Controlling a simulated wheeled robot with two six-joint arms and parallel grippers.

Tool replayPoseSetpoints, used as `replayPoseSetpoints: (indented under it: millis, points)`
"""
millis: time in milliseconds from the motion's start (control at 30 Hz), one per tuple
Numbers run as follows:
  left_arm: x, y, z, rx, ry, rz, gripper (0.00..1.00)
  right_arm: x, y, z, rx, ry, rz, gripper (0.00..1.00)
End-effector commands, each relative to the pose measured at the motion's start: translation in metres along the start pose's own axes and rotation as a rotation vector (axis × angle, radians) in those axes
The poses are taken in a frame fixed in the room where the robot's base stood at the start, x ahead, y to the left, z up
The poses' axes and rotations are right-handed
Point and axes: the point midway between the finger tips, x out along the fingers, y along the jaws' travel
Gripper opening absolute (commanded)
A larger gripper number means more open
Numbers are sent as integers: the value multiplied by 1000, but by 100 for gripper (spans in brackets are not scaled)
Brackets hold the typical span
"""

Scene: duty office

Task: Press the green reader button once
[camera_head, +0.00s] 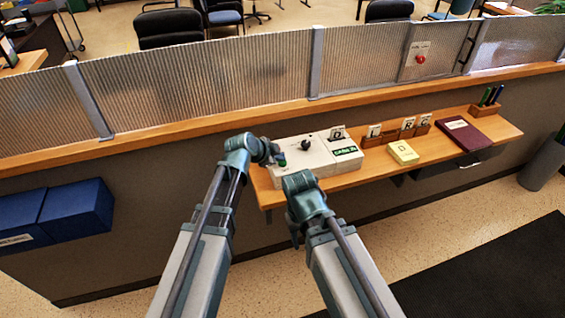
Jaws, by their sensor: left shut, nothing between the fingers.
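The reader is a cream box (318,163) on the wooden shelf, with a black knob (306,145) on top and a green label (345,151) on its front right. The green button (282,163) shows at the box's left end. My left gripper (277,156) is shut and empty, with its tips right at the green button; I cannot tell whether they touch it. My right gripper (294,238) hangs in front of the shelf's edge, pointing down; its fingers are too hidden to tell open from shut.
The shelf (370,178) also holds a card rack (395,136), a yellow block (403,152), a maroon book (463,133) and a pen holder (485,108). A ribbed screen (200,75) stands behind. A red button (420,59) is on a panel there. Blue boxes (75,210) are at left.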

Motion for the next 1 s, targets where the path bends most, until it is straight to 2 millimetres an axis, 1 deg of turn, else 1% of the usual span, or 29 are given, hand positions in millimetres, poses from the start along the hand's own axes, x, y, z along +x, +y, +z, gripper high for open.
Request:
replayPoseSetpoints:
  millis: [833,1000]
  points:
    - [6,5,5,0,0,0,0,9,-1,0,0,0,0,50]
    - [6,4,4,0,0,0,0,8,-1,0,0,0,0,50]
